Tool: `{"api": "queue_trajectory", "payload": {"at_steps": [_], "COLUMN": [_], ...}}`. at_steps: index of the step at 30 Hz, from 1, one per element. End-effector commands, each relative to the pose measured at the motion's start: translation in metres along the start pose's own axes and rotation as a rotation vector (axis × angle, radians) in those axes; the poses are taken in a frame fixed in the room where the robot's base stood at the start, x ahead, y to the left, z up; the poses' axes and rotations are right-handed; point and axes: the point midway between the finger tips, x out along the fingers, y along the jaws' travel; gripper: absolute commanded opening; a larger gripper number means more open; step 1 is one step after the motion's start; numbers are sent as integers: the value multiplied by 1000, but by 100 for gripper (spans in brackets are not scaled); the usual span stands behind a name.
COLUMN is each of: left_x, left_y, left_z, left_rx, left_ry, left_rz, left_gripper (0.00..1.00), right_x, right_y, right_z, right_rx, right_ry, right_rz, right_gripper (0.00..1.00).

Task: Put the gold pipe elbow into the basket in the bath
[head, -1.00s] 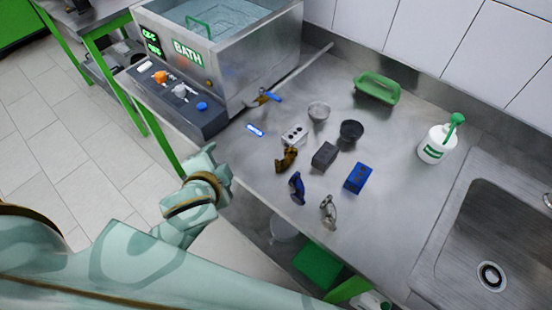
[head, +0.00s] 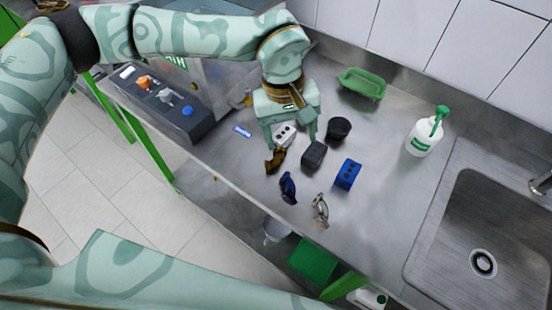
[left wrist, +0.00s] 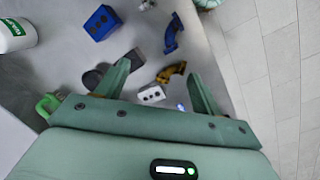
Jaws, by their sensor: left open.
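The gold pipe elbow (head: 275,159) lies on the steel bench, and it also shows in the left wrist view (left wrist: 171,71). My left gripper (head: 291,136) is open and points down above the bench, close to the elbow, which is just left of and below it in the head view. In the left wrist view the elbow shows between the two fingers (left wrist: 159,73). Nothing is held. The bath (head: 212,72) stands at the upper left, mostly hidden behind my left arm. The basket is hidden. My right gripper is not in view.
Near the elbow are a white block (head: 284,134), a dark block (head: 314,154), a blue block (head: 347,174), a blue elbow (head: 288,188), a silver elbow (head: 320,209) and a black cup (head: 339,128). A green dish (head: 362,84), a bottle (head: 421,137) and a sink (head: 490,215) lie farther right.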

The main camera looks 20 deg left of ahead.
Motion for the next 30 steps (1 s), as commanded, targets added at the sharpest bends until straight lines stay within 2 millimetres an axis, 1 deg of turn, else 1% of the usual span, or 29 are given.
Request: {"api": "queue_trajectory", "payload": {"at_steps": [1,3,5,8,12,15,18,23,30], "left_x": [-8,-12,-7,14,50,71,85,96,133], "left_y": [-11,-22,-28,-32,-36,-38,-39,-40,-47], "left_z": [-17,-30,-36,-38,-42,-44,-46,-48,-56], "left_rx": [-1,-3,-4,-3,-4,-4,-4,-3,-4], "left_ry": [56,96,110,111,110,110,110,111,109], "left_rz": [-51,-100,-121,-127,-125,-124,-123,-121,-121], "left_gripper": [67,67,67,67,67,67,67,67,67], "right_x": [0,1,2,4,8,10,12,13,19], "right_y": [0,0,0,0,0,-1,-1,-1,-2], "right_z": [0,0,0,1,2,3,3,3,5], "right_rx": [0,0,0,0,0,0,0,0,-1], "right_ry": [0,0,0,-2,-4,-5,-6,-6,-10], "right_rz": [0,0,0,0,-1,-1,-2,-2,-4], "right_gripper": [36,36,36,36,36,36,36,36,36]}}
